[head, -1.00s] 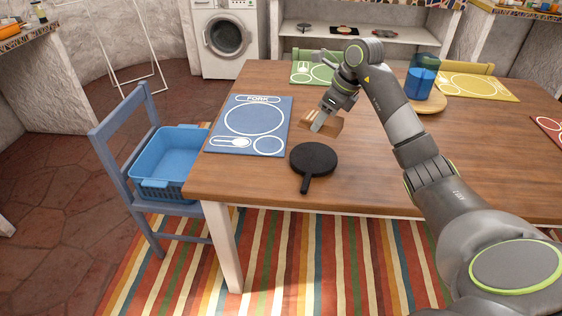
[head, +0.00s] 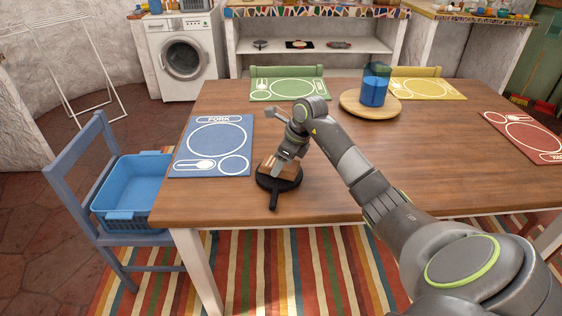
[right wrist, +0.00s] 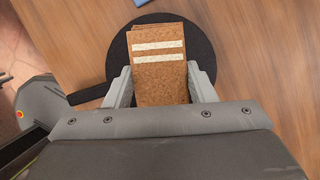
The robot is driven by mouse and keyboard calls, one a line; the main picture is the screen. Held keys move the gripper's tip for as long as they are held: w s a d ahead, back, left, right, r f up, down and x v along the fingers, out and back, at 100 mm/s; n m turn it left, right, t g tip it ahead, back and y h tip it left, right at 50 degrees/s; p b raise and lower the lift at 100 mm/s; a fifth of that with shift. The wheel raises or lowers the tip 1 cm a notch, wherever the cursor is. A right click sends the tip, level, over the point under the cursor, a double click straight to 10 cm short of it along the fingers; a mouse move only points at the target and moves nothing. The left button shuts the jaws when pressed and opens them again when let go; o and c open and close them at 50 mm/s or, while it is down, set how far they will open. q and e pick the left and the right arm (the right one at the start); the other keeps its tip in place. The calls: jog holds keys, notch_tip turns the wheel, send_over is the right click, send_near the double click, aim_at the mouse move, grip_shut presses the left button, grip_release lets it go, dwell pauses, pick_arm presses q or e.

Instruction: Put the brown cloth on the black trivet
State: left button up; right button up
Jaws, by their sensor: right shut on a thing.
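The brown cloth (right wrist: 159,72) is a folded piece with two pale stripes in the right wrist view. It also shows in the head view (head: 268,167). My right gripper (head: 278,169) is shut on it, with one finger on each side in the right wrist view (right wrist: 160,88). The cloth is over the black trivet (head: 265,184), a round black disc with a handle that shows behind it in the right wrist view (right wrist: 201,50). I cannot tell whether the cloth touches the trivet. My left gripper is not in view.
A blue placemat (head: 187,160) lies just left of the trivet. A blue pitcher (head: 373,88) stands on a round wooden board (head: 351,106) farther back. A blue chair holds a blue basket (head: 128,190) at the left. The table's middle right (head: 430,150) is clear.

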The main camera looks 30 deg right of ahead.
jog(key=shift+f, duration=0.15)
jog(key=o, duration=0.9)
jog(key=shift+o, duration=0.2)
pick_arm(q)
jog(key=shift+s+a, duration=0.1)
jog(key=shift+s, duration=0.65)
pick_arm(e)
jog(key=shift+r, duration=0.4)
jog(key=v, duration=1.1)
jog(key=shift+r, duration=0.3)
jog(key=shift+s, duration=0.15)
